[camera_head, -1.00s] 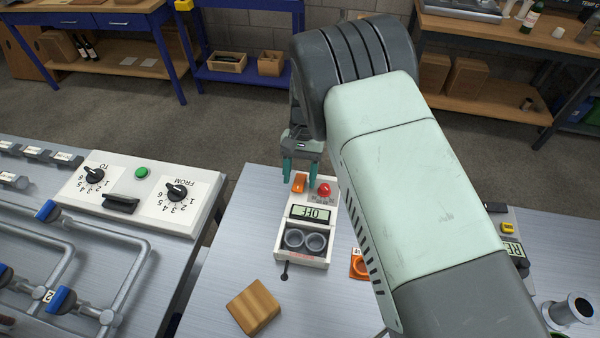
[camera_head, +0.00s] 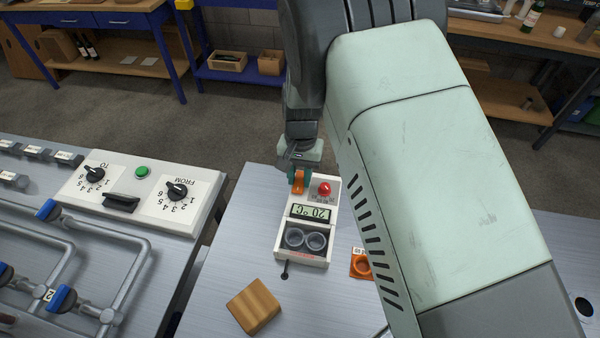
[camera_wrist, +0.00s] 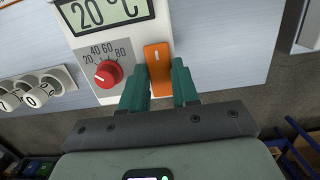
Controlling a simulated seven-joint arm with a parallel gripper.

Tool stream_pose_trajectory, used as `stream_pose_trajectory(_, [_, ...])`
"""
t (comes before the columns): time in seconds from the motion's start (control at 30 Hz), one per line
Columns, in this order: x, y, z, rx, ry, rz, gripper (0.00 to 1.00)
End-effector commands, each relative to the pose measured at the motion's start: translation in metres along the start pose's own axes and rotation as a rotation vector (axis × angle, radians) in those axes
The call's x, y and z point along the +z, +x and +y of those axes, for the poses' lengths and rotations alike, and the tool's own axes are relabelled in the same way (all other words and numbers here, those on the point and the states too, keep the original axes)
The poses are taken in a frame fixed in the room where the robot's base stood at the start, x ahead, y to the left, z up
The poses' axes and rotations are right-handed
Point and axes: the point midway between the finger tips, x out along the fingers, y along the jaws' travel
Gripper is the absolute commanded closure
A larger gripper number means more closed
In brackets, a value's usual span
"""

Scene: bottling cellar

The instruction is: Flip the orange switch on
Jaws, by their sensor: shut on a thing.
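The orange switch (camera_head: 298,186) sits at the back left corner of a small white device (camera_head: 283,222) on the steel table. In the wrist view the orange switch (camera_wrist: 158,68) lies between the two teal fingers of my gripper (camera_wrist: 160,85), which is shut on it. In the head view my gripper (camera_head: 300,178) comes down on the switch from behind. The device's display (camera_head: 310,212) reads 20 °C, also in the wrist view (camera_wrist: 103,12). A red knob (camera_head: 324,188) with a temperature scale is beside the switch.
Two round wells (camera_head: 305,239) and a small black lever (camera_head: 285,270) are at the device's front. A panel with dials (camera_head: 140,193) stands at left.

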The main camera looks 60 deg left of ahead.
Motion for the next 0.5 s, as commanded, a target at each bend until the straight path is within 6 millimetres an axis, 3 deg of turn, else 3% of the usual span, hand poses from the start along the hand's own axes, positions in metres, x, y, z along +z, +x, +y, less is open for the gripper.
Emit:
stream_pose_trajectory(0.47, [0.0006, -0.0005, 0.0004, -0.002, 0.001, 0.058, 1.0])
stream_pose_trajectory(0.5, [0.0006, -0.0005, 0.0005, -0.002, 0.001, 0.058, 0.64])
